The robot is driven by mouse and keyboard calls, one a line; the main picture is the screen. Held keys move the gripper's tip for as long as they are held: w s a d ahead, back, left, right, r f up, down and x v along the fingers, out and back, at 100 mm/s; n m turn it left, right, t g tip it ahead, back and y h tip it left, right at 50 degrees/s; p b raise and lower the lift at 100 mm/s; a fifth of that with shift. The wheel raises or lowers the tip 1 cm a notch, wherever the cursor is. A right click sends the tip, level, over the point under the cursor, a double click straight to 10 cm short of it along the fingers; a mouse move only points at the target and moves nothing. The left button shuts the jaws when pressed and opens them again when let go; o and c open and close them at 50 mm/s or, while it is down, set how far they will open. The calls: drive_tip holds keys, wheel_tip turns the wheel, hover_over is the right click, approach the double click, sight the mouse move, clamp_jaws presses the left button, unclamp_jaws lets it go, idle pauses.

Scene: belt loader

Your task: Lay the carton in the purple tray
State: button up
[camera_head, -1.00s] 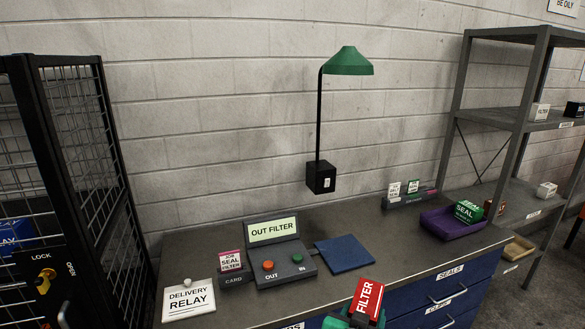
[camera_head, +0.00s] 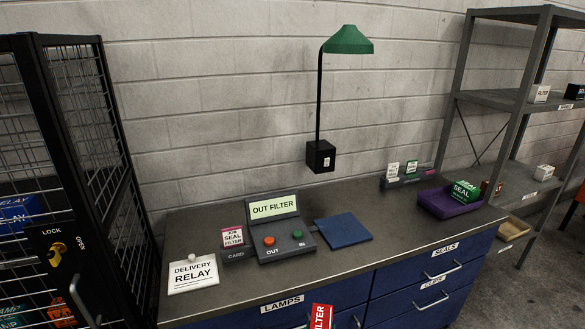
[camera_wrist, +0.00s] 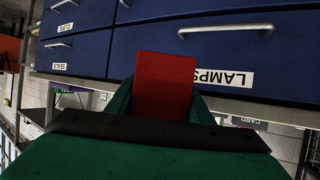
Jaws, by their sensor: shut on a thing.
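A red carton marked FILTER (camera_head: 321,317) shows at the bottom edge of the head view, in front of the bench drawers; its lower part is cut off. In the wrist view my green gripper (camera_wrist: 163,100) is shut on this red carton (camera_wrist: 164,85), with a finger at each side. The gripper itself is out of the head view. The purple tray (camera_head: 447,208) stands on the right end of the bench top, well to the right of the carton. A green SEAL box (camera_head: 465,191) sits in the tray.
A blue mat (camera_head: 343,228) lies mid-bench, beside a control box reading OUT FILTER (camera_head: 285,240). A card holder (camera_head: 236,252) and a DELIVERY RELAY sign (camera_head: 192,275) stand left. A lamp (camera_head: 348,40) rises behind. A black cage (camera_head: 75,150) is left; shelves (camera_head: 510,100) are right.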

drive_tip(key=s+a+f, duration=0.2)
drive_tip(key=s+f, duration=0.1)
drive_tip(key=f, duration=0.3)
drive_tip(key=s+a+f+n+y, duration=0.1)
drive_tip(key=s+a+f, duration=0.2)
drive_tip(key=f, duration=0.4)
drive_tip(key=s+a+f+n+y, duration=0.1)
drive_tip(key=s+a+f, duration=0.2)
drive_tip(key=f, duration=0.4)
drive_tip(key=shift+s, duration=0.75)
